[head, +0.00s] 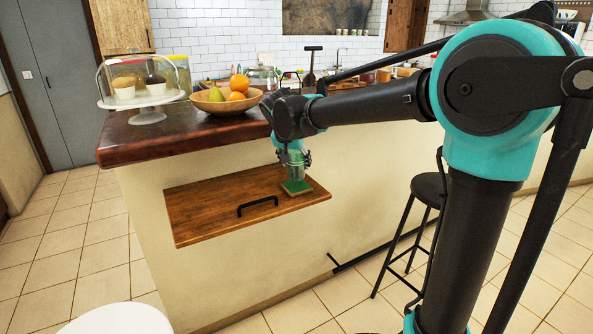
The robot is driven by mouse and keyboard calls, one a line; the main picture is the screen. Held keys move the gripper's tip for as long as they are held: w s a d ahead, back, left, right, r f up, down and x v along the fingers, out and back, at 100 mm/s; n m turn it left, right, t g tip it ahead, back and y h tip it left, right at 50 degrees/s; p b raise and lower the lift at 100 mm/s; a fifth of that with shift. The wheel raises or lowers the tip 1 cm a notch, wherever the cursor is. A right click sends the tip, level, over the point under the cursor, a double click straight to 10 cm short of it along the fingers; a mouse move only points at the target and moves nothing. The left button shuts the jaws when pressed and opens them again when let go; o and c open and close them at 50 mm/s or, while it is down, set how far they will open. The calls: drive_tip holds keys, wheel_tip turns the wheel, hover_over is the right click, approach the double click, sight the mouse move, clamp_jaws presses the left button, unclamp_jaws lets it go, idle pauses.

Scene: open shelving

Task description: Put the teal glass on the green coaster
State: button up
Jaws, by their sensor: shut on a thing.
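The green coaster (297,188) lies on the right part of a wooden wall shelf (215,207). My gripper (294,164) points down over the coaster and is shut on the teal glass (295,173). The glass looks upright and see-through. Its lower end is directly above or on the coaster; I cannot tell whether they touch. The fingers hide part of the glass.
A black handle-shaped object (258,205) is on the shelf left of the coaster. The shelf's left part is bare. Above, the counter (160,138) holds a fruit bowl (227,105) and a cake stand (147,116). A black stool (428,188) stands right.

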sight(297, 169)
drive_tip(key=shift+w+d, duration=0.15)
drive_tip(key=shift+w, duration=0.25)
drive_tip(key=shift+w+f, duration=0.15)
drive_tip(key=shift+f, duration=1.6)
drive_tip(key=o, duration=1.3)
drive_tip(key=shift+f, duration=0.1)
